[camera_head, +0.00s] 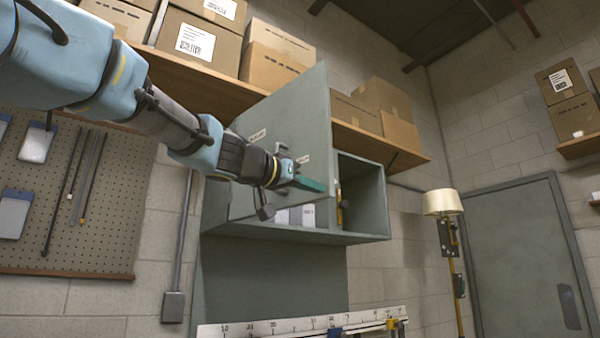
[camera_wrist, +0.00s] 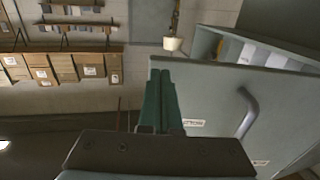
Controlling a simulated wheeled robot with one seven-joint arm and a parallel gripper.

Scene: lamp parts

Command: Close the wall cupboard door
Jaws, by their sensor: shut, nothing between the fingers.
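The wall cupboard (camera_head: 361,237) is grey-green and hangs on the block wall. Its door (camera_head: 308,110) stands open, swung out into the room. My gripper (camera_head: 312,184) is in front of the door's labelled face, with its green fingers shut and empty. In the wrist view, my shut fingers (camera_wrist: 162,92) lie just left of the door (camera_wrist: 215,90). The door's bar handle (camera_wrist: 249,113) shows to their right, apart from them. I cannot tell whether the fingers touch the door. My gripper and wrist hide part of the door in the head view.
A wooden shelf (camera_head: 408,154) with several cardboard boxes runs behind and above the cupboard. White items (camera_head: 301,215) stand inside the cupboard. A ruler rail (camera_head: 300,327) lies below. A lamp (camera_head: 443,202) stands at the right by a grey room door (camera_head: 520,260).

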